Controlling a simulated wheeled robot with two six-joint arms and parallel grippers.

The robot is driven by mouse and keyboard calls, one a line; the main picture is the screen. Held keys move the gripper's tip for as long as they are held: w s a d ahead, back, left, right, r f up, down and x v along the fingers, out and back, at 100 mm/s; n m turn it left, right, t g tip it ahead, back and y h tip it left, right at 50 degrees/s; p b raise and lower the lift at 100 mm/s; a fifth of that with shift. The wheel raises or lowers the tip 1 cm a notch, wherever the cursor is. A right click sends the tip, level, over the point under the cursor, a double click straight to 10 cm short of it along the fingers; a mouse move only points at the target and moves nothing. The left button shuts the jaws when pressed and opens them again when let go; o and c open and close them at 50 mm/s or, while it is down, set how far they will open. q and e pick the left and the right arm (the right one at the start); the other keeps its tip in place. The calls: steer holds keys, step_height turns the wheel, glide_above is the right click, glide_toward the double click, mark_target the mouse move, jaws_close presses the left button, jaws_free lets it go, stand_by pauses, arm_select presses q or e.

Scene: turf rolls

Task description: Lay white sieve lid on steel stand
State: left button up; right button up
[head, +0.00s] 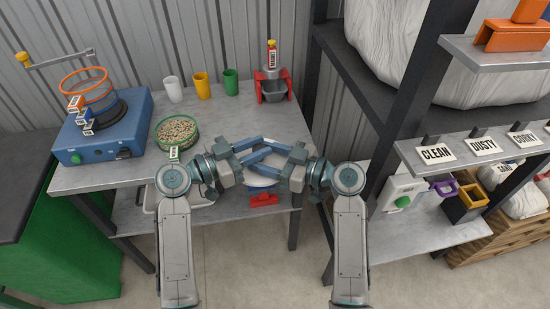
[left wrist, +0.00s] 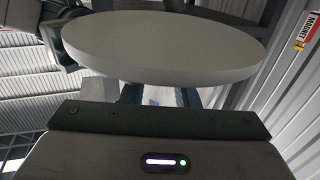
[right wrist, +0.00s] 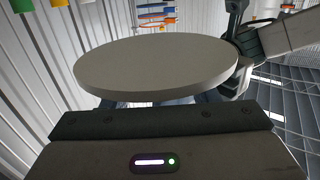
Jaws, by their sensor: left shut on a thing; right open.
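The white sieve lid (head: 262,181) is a plain round disc held above the table's front edge. It is partly hidden by my fingers in the head view, but shows as a wide disc in the left wrist view (left wrist: 165,50) and the right wrist view (right wrist: 155,66). My left gripper (head: 253,150) is shut on the lid. My right gripper (head: 272,160) is open at the lid, opposite the left; whether it touches is unclear. A steel hopper and bowl in a red frame (head: 260,90) stand at the table's back right. I cannot pick out a separate steel stand.
A blue sieve machine (head: 100,142) with an orange ring (head: 84,82) is on the left of the table. A green-rimmed sieve of seeds (head: 177,131) lies beside it. White, yellow and green cups (head: 202,86) line the back. Shelving (head: 440,149) stands right. The table's right middle is clear.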

steer(key=c, duration=1.1)
arm_select(q)
steer(key=o, duration=1.1)
steer(key=shift+c, duration=0.2)
arm_select(e)
jaws_close()
arm_select(q)
steer(key=shift+o, duration=0.2)
steer(key=shift+a, duration=0.1)
